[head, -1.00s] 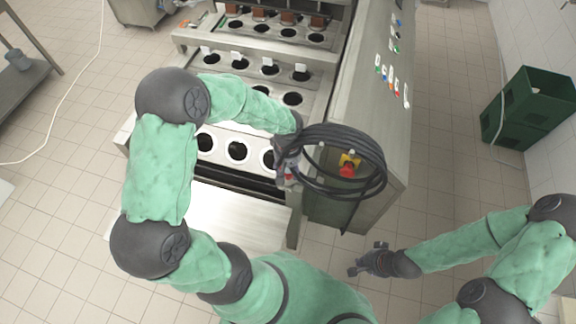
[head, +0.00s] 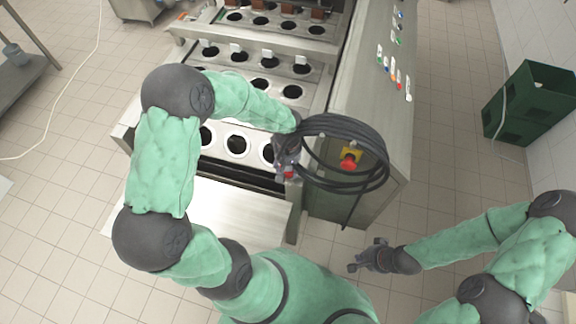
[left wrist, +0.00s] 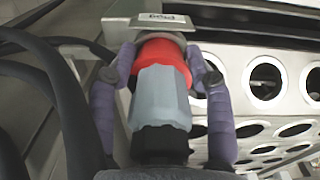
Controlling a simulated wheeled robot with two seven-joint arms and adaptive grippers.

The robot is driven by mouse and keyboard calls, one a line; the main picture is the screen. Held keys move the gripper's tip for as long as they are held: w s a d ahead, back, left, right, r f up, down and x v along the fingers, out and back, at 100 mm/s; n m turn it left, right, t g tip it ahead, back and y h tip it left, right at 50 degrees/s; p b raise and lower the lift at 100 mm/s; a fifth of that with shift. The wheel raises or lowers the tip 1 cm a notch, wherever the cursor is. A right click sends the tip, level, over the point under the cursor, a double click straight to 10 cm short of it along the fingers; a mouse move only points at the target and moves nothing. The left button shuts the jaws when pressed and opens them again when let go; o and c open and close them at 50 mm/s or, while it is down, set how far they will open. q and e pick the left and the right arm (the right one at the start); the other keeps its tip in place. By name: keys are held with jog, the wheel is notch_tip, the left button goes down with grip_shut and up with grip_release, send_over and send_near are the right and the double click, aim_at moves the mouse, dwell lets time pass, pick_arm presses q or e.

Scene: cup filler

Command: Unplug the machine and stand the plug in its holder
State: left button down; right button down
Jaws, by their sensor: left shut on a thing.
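The plug is red and grey and stands out in the left wrist view (left wrist: 160,97). My left gripper (head: 287,166) is shut on it, with a purple finger on each side. In the head view a red bit of the plug (head: 290,174) shows by the machine's front right corner. Just beyond the plug's red end is a small metal plate with a printed label (left wrist: 158,22), apparently the holder; I cannot tell how far the plug sits in it. A coiled black cable (head: 345,121) hangs beside the gripper. My right gripper (head: 371,257) is open and empty, low over the floor.
The steel machine (head: 372,95) has rows of round cup holes and a side panel with coloured buttons. A red emergency stop (head: 349,161) on yellow shows through the coil. Green crates (head: 530,105) stand by the right wall. Floor between is clear.

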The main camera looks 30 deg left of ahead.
pick_arm(q)
jog(key=shift+f+b, duration=0.25)
jog(key=shift+b, duration=0.05)
jog(key=shift+s+d+f+b, duration=0.1)
jog(key=shift+s+f+b, duration=0.2)
jog(key=shift+s+f, duration=0.05)
jog(key=c, duration=0.6)
grip_release()
jog(key=shift+o, duration=0.9)
jog(key=shift+w+f, duration=0.1)
jog(key=shift+w+r, duration=0.25)
jog(key=shift+r, duration=0.3)
notch_tip(320, 180, up, 11)
jog(key=shift+s+r, duration=0.1)
